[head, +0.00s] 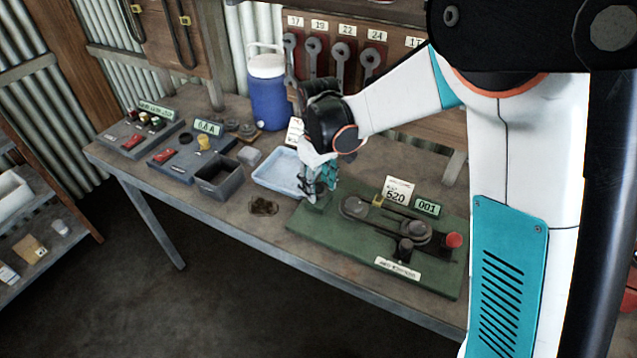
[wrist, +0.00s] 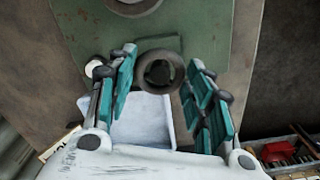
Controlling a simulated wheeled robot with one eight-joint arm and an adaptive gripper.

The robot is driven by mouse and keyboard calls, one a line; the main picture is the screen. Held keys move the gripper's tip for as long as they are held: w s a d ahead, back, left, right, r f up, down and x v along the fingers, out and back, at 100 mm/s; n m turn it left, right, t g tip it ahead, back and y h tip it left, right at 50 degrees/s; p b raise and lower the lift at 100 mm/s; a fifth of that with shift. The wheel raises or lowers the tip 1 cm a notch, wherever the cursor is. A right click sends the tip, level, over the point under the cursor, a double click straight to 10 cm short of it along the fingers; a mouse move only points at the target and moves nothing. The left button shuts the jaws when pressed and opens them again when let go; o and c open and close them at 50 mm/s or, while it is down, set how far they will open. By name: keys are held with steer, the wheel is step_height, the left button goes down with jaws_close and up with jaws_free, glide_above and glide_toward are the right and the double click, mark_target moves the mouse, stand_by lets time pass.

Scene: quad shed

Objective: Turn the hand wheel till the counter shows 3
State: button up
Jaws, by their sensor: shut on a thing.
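The counter (head: 427,207) is a small green display at the back of a green board (head: 330,243) and reads 001. A dark round wheel (head: 418,232) sits on the board's right half, with a red knob (head: 453,240) beside it. A belt runs from it to another round wheel (head: 355,207). My gripper (head: 319,187) is at the board's left end, pointing down. In the wrist view its fingers (wrist: 160,85) stand on either side of a grey round part (wrist: 158,72) with a dark middle, and are shut on it. I cannot tell whether this part is the hand wheel.
A pale blue tray (head: 268,181) lies left of my gripper, beside a dark open box (head: 217,178). A blue jug (head: 268,95) and hanging spanners (head: 342,65) stand behind. A card reading 620 (head: 396,191) stands behind the board.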

mark_target(318, 188)
steer(key=o, duration=1.1)
steer(key=shift+c, duration=0.2)
step_height(318, 188, up, 12)
